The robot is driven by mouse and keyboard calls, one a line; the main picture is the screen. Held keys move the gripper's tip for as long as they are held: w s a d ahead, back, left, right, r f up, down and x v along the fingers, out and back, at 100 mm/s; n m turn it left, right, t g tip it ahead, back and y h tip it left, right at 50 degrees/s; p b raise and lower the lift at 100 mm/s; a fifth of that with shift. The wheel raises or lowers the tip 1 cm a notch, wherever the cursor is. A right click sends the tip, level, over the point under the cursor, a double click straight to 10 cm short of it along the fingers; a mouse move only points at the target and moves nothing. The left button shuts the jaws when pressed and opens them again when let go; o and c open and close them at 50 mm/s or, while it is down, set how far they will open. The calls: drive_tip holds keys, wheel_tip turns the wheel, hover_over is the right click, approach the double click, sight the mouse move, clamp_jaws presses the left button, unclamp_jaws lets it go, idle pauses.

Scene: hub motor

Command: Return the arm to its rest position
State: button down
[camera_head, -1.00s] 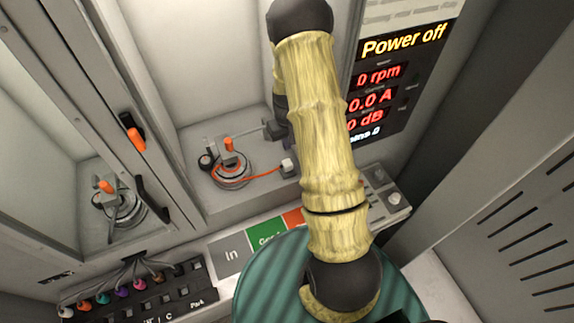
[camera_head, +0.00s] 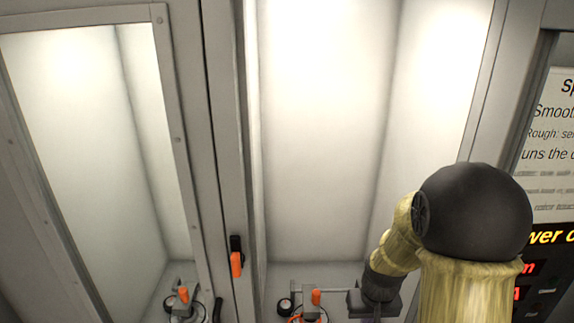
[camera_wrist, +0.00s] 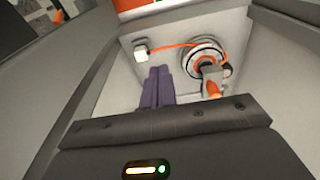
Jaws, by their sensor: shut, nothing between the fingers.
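My arm, with yellow links and dark joints, fills the lower right of the head view. Its dark wrist end is in front of the lit bay, and the fingertips are cut off there. In the wrist view my gripper (camera_wrist: 157,84) shows two purple fingers side by side, shut and empty. Beyond them is the round hub motor (camera_wrist: 204,56) with an orange-tipped part, on the bay floor. An orange cable runs from it to a white block (camera_wrist: 141,51). The fingers look apart from both. In the head view only the motor's top (camera_head: 311,312) shows at the bottom edge.
A framed clear panel (camera_head: 174,120) is at the left; a second motor-like unit (camera_head: 183,297) shows low in it. An orange-and-black handle (camera_head: 236,258) is on the post between. A display panel (camera_head: 551,236) is at the right, partly behind my arm. The bay's upper space is clear.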

drive_tip(key=s+a+r+t+b, duration=0.1)
drive_tip(key=s+a+r+b, duration=0.1)
drive_tip(key=s, duration=0.7)
drive_tip(key=shift+a+r+b, duration=0.2)
drive_tip(key=shift+a+b, duration=0.15)
drive_tip(key=shift+a, duration=0.45)
idle(0.9)
